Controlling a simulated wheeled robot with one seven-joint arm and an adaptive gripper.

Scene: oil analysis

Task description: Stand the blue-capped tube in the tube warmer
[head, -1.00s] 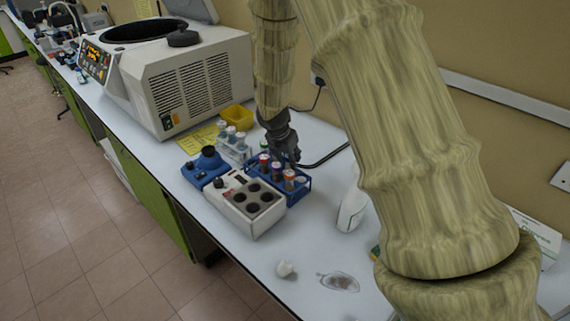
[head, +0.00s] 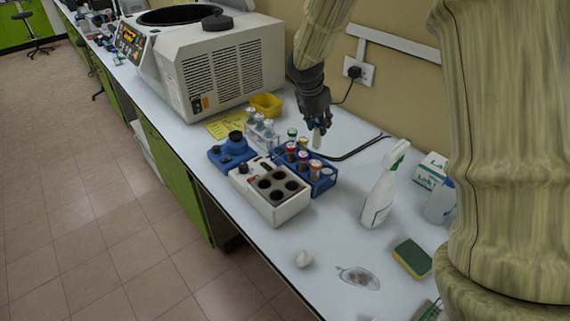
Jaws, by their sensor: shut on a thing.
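My gripper (head: 318,122) is shut on a tube (head: 317,138) and holds it above the back of the blue rack. The tube's pale lower part shows below the fingers. Its cap is hidden in the fingers, so I cannot tell its colour. The tube warmer (head: 262,207) is a white box with several dark round wells in its grey top. It stands in front and to the left of the rack, and its wells look empty. My gripper is behind the warmer and to its right.
The blue rack (head: 322,188) holds several tubes with green, red, purple and orange caps. A blue device (head: 229,155), a clear rack with tubes (head: 262,128) and a yellow tray (head: 266,105) stand nearby. A spray bottle (head: 380,197) and a sponge (head: 412,258) are at right.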

